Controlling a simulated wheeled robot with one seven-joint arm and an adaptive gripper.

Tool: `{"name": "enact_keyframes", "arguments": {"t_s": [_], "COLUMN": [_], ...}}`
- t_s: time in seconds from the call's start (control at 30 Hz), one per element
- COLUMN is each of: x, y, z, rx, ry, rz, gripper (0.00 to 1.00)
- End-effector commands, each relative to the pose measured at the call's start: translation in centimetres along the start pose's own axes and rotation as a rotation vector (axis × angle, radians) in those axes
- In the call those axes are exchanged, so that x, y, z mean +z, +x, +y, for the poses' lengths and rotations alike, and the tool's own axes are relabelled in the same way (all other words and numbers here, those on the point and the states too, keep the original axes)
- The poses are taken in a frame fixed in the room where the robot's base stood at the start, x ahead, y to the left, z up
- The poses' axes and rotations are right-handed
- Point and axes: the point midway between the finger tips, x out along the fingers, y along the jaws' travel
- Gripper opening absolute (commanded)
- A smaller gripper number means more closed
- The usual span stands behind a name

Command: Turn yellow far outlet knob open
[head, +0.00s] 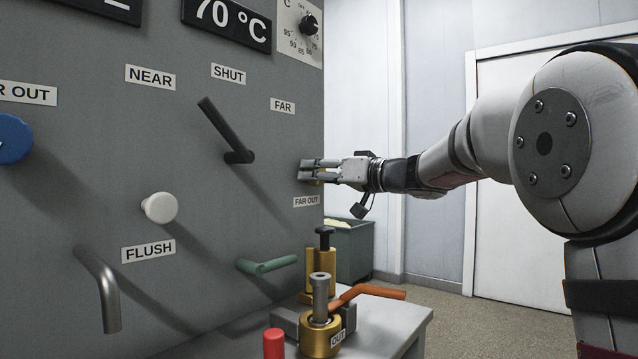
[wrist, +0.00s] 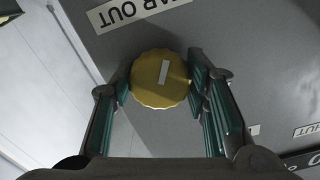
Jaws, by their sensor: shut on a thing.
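The yellow far outlet knob (wrist: 152,92) is round with a scalloped rim and a pale marker line on its face. It sits on the grey panel beside the FAR OUT label (wrist: 135,12), which also shows in the head view (head: 306,201). My gripper (wrist: 160,88) has its green-padded fingers on both sides of the knob and is shut on it. In the head view my gripper (head: 316,171) reaches the panel's right edge from the right, and its fingers hide most of the knob. The marker line is slightly tilted in the wrist view.
The grey panel (head: 120,40) carries a black lever (head: 225,132), a white button (head: 159,208), a blue knob (head: 12,139) and a green handle (head: 267,264). Below stands a table (head: 398,322) with a brass valve with an orange lever (head: 365,294). A green bin (head: 352,247) stands behind.

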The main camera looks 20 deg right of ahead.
Motion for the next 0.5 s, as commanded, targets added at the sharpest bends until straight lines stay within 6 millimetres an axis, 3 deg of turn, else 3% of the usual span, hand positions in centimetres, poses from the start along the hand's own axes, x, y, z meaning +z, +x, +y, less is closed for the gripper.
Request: {"name": "enact_keyframes", "arguments": {"t_s": [0.47, 0.5], "x": [0.22, 0.22], "y": [0.1, 0.1], "z": [0.05, 0.04], "rx": [0.0, 0.0], "ry": [-0.009, -0.009], "rz": [-0.005, -0.004], "gripper": [0.14, 0.51]}}
